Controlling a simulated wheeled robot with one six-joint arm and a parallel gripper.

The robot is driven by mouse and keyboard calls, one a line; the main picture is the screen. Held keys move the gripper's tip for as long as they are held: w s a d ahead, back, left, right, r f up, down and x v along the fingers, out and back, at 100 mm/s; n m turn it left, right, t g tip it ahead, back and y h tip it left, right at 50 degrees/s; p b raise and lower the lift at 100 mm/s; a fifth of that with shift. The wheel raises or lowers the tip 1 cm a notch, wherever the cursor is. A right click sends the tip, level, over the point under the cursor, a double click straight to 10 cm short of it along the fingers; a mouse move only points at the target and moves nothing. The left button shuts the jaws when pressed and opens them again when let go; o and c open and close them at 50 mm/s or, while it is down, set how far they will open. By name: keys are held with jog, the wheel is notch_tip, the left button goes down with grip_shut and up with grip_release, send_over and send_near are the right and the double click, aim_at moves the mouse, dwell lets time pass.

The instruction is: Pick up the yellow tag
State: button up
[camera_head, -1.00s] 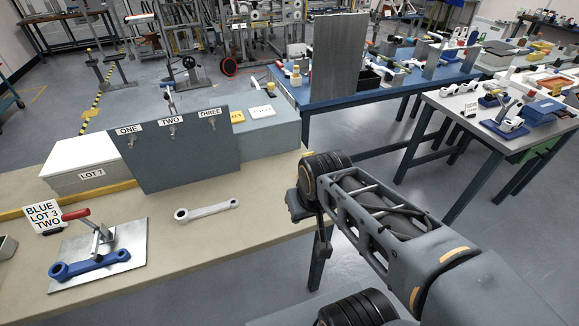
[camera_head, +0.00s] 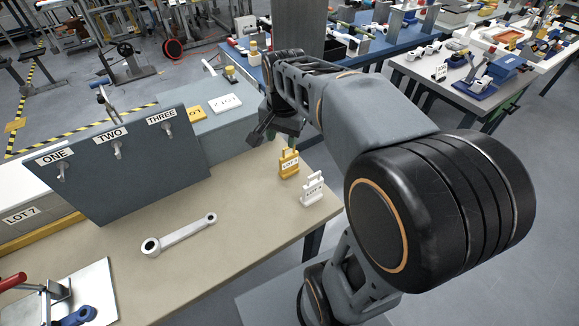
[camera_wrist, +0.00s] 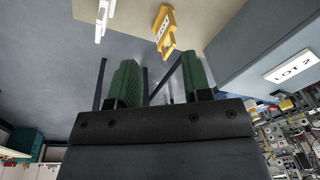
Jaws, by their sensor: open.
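The yellow tag (camera_head: 289,162) stands upright near the far right edge of the tan bench, with a white label on its face. It also shows in the wrist view (camera_wrist: 163,30), beyond the fingertips and roughly in line with the gap between them. My gripper (camera_head: 264,137) is just left of and above the tag in the head view, apart from it. In the wrist view its two green-padded fingers (camera_wrist: 158,80) are spread with nothing between them.
A white tag (camera_head: 312,188) stands close beside the yellow one, nearer the bench edge. A grey box (camera_head: 232,125) bears a flat yellow plate (camera_head: 195,116) and a white plate (camera_head: 225,103). A dark board (camera_head: 120,165) with hooks stands left. A metal link (camera_head: 180,235) lies on open bench.

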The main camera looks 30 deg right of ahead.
jog(key=w+d+f+m+g+b, duration=0.1)
jog(key=w+d+f+m+b, duration=0.1)
jog(key=w+d+m, duration=0.4)
jog(key=m, duration=0.1)
send_over(291, 154)
jog(key=f, duration=0.6)
jog(key=shift+s+a+f, duration=0.2)
jog(key=shift+s+f, duration=0.1)
jog(key=shift+w+d+f, duration=0.1)
jog(key=shift+w+f, duration=0.05)
jog(key=shift+f, duration=1.5)
jog(key=shift+w+d+f, duration=0.1)
jog(key=shift+w+f, duration=0.05)
jog(key=shift+f, duration=1.45)
grip_shut()
